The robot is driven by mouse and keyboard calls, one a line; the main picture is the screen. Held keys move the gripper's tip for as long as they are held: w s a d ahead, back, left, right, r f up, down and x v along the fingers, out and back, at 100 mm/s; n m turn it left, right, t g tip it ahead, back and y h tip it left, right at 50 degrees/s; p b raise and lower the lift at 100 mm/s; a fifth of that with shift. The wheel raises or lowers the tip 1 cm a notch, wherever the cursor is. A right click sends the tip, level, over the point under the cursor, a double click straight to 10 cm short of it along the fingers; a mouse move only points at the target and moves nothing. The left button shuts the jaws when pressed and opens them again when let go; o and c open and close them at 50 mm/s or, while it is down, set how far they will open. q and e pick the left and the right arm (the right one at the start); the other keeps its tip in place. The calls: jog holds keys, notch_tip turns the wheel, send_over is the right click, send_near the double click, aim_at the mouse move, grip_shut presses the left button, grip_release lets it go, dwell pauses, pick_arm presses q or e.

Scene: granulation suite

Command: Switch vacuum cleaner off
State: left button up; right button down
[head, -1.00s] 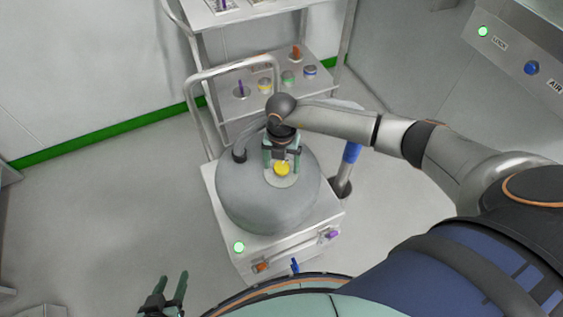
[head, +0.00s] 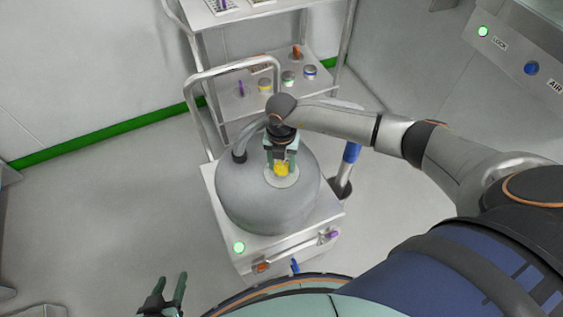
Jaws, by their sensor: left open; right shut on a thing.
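The vacuum cleaner is a grey rounded drum (head: 250,200) on a white wheeled base, standing in the middle of the view. A yellow knob (head: 282,170) sits on a pale round plate on top of the drum. My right gripper (head: 282,163) reaches down from above and is shut on the yellow knob, hiding part of it. A green lamp (head: 239,247) glows on the front left corner of the base. My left gripper (head: 175,288) is open and empty at the bottom edge, left of the vacuum cleaner and apart from it.
A shelf cart (head: 316,77) with small jars stands behind the vacuum cleaner. A push handle (head: 196,112) rises at the drum's back left. A blue-gripped wand (head: 351,153) stands at its right. A wall panel (head: 510,52) is at upper right. Floor at left is clear.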

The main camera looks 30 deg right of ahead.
pick_arm(q)
jog(key=shift+f, duration=0.1)
pick_arm(e)
jog(key=shift+n, duration=0.3)
jog(key=n+b, duration=0.1)
jog(key=n, duration=0.4)
jog(key=shift+w+n, duration=0.1)
jog(key=shift+n, duration=0.2)
jog(key=n+b, duration=0.1)
jog(key=n, duration=0.2)
jog(key=shift+n, duration=0.3)
jog(key=shift+n+b, duration=0.5)
jog(key=shift+n, duration=0.4)
jog(key=n+b, duration=0.1)
jog(key=n, duration=0.1)
jog(key=shift+n, duration=0.3)
jog(key=shift+n+b, duration=0.35)
jog(key=shift+n, duration=0.75)
pick_arm(q)
jog(key=shift+w+d+f, duration=0.1)
jog(key=shift+d+f, duration=0.15)
jog(key=shift+f, duration=0.55)
jog(key=shift+d+f, duration=0.2)
jog(key=shift+f, duration=0.6)
pick_arm(e)
jog(key=shift+n, duration=0.7)
